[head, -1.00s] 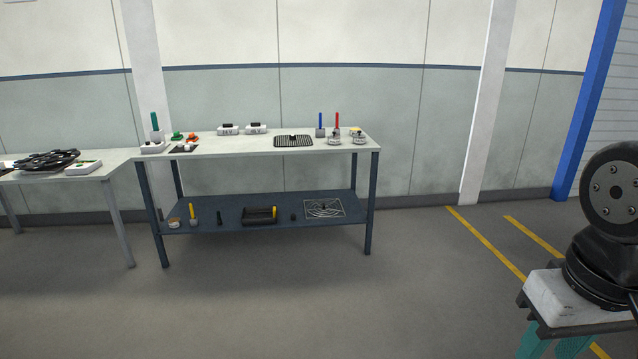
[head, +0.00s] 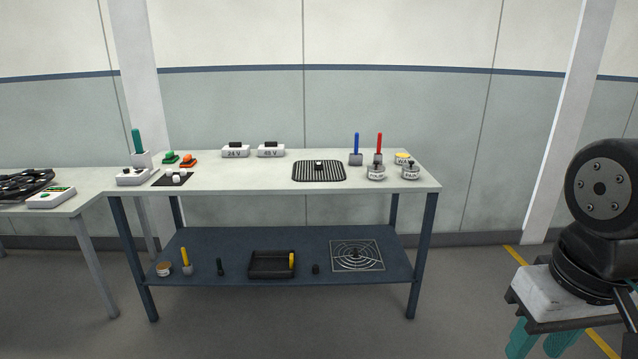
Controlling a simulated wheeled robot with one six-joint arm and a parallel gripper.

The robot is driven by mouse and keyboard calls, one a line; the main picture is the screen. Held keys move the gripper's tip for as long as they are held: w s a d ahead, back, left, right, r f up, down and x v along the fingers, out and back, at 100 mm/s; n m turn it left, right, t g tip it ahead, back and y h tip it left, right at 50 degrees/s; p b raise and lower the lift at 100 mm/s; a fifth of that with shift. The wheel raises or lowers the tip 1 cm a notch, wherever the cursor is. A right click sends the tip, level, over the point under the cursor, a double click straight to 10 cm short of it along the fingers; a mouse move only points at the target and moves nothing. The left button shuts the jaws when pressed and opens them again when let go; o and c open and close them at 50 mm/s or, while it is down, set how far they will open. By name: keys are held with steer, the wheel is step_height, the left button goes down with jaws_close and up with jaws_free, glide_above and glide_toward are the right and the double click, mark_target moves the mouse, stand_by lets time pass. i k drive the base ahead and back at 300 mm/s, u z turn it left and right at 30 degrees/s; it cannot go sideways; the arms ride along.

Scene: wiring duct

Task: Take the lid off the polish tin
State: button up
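Two round tins with pale lids and dark knobs stand at the right end of the workbench top, a left one (head: 376,172) and a right one (head: 410,171). A third tin with a yellowish top (head: 402,158) stands just behind them. The labels are too small to read surely, so I cannot tell which is the polish tin. My gripper (head: 540,345) hangs at the bottom right, far from the bench. Its two teal fingers stand apart with nothing seen between them; their ends are partly cut off by the frame.
The workbench (head: 255,183) also holds a black ribbed mat (head: 335,172), blue (head: 356,145) and red (head: 379,145) upright handles, and labelled white boxes (head: 236,152). Its lower shelf (head: 215,245) holds a black tray (head: 271,274). Another table (head: 95,180) adjoins at left. Floor before the bench is clear.

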mark_target(376, 167)
steer(key=u, duration=0.25)
steer(key=i, duration=3.05)
steer(key=u, duration=0.15)
